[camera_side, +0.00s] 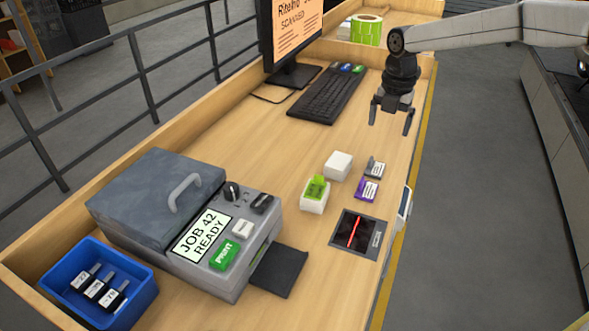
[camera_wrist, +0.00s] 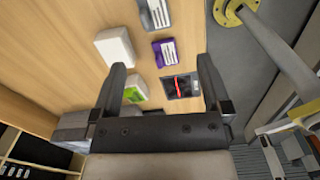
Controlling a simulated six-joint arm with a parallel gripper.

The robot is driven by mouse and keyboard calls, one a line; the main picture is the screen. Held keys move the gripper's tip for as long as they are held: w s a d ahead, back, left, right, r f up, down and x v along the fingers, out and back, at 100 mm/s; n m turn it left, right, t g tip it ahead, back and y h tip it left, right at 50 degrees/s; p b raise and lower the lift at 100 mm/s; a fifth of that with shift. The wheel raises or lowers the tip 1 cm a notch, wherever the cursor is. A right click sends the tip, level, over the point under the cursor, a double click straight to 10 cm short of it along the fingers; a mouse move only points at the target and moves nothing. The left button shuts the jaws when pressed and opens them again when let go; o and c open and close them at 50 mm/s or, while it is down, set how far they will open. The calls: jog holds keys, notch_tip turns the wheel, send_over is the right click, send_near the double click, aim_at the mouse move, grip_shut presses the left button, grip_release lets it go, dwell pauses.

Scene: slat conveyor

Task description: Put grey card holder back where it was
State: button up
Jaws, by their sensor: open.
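The grey card holder (camera_side: 375,167) stands on the wooden bench with a white label showing, just behind the purple card holder (camera_side: 367,190). In the wrist view the grey card holder (camera_wrist: 155,14) is at the top edge, partly cut off, and the purple card holder (camera_wrist: 165,52) is below it. My gripper (camera_side: 391,118) is open and empty, pointing down above the bench, beyond the card holders in the side view. Its two fingers also show in the wrist view (camera_wrist: 161,75), apart from each other with nothing held.
A white block (camera_side: 338,164) and a white holder with a green card (camera_side: 314,197) stand left of the card holders. A dark scanner plate with a red line (camera_side: 358,236) lies nearer the camera. A printer (camera_side: 160,205), blue bin (camera_side: 143,290) and keyboard (camera_side: 326,95) occupy the bench.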

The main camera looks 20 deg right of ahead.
jog(key=s+d+f+m, duration=0.1)
jog(key=s+f+m, duration=0.1)
jog(key=s+m, duration=0.6)
jog(key=s+d+f+m+t, duration=0.1)
jog(key=s+d+f+m, duration=0.1)
jog(key=s+m, duration=0.7)
jog(key=s+d+f+m+t, duration=0.1)
jog(key=s+d+f+m, duration=0.1)
jog(key=s+m, duration=0.6)
jog(key=shift+s+f+m, duration=0.25)
jog(key=shift+s+m, duration=0.05)
jog(key=shift+s, duration=0.35)
jog(key=shift+d, duration=0.1)
